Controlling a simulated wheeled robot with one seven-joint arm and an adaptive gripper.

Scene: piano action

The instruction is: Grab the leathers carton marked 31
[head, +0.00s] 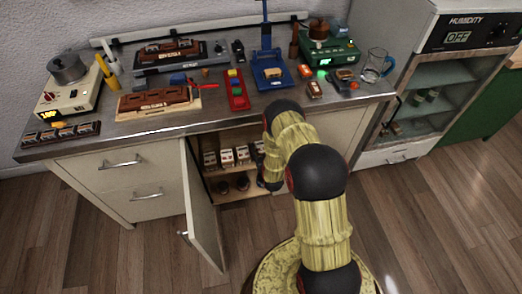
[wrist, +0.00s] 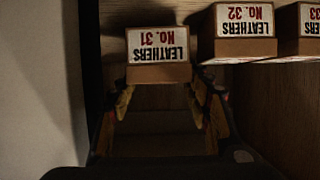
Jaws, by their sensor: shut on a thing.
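The leathers carton marked 31 (wrist: 158,72) is a small brown box with a white label, its lettering upside down in the wrist view. It sits between the two fingers of my gripper (wrist: 161,88), which is shut on it. The fingers reach along both sides of the carton. In the head view my arm reaches into the open cabinet under the bench and hides most of the gripper. I cannot tell from the wrist view whether the carton is still resting on the shelf.
Cartons marked 32 (wrist: 237,48) and 33 (wrist: 312,46) stand to the right in the wrist view. A pale panel (wrist: 35,90) is close on the left. In the head view the cabinet door (head: 200,210) hangs open, and dark round items (head: 242,184) sit on a lower shelf.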

